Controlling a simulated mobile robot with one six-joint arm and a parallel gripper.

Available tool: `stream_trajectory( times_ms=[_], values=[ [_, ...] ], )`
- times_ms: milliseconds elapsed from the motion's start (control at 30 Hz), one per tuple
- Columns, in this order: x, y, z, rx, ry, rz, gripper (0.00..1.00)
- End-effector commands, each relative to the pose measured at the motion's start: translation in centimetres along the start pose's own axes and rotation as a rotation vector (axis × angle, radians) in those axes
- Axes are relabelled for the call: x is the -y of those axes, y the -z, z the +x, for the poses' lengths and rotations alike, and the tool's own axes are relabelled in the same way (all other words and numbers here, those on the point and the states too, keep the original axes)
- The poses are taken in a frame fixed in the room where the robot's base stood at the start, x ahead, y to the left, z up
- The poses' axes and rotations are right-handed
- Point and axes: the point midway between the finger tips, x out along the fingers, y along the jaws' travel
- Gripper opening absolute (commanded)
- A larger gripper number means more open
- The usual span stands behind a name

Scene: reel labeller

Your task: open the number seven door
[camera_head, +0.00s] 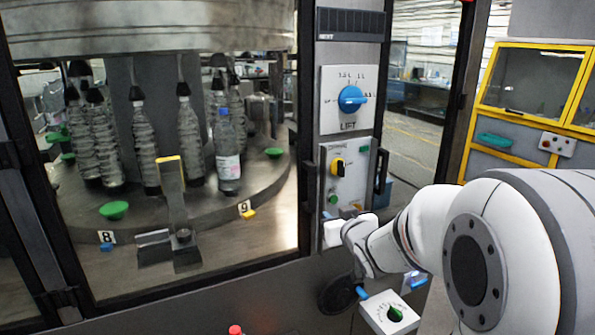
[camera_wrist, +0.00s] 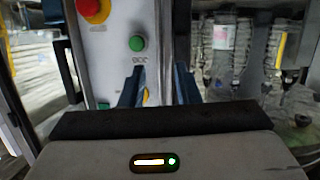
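No door marked seven can be read in either view. In the head view a large glass door panel with a black frame (camera_head: 305,130) fronts the bottle carousel. A black upright handle (camera_head: 381,172) is on the right of the grey control panel (camera_head: 350,155); a dark handle also shows at left in the upside-down wrist view (camera_wrist: 68,70). My gripper (camera_wrist: 160,85) has its dark blue fingers apart, with the panel face between them and nothing held. My fingers are not clear in the head view, where my white arm reaches toward the panel's lower edge.
Bottles stand on the carousel, with floor labels 8 (camera_head: 107,236) and 9 (camera_head: 244,207). A yellow-framed cabinet (camera_head: 482,95) is at right. A white box (camera_head: 390,316) sits below my arm.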

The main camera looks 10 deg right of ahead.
Motion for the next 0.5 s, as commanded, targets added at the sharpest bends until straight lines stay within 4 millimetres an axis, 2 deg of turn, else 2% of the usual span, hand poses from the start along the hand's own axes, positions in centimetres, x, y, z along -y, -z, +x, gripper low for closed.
stream_trajectory(
  times_ms=[33,200,367,500],
  values=[
    [0.0,1.4,0.5,-0.049,0.037,0.004,0.29],
    [1.0,3.9,1.4,-0.191,0.153,0.019,0.29],
    [1.5,4.7,1.8,-0.241,0.200,0.027,0.29],
    [1.9,5.2,3.3,-0.245,0.206,0.027,0.29]
  ],
)
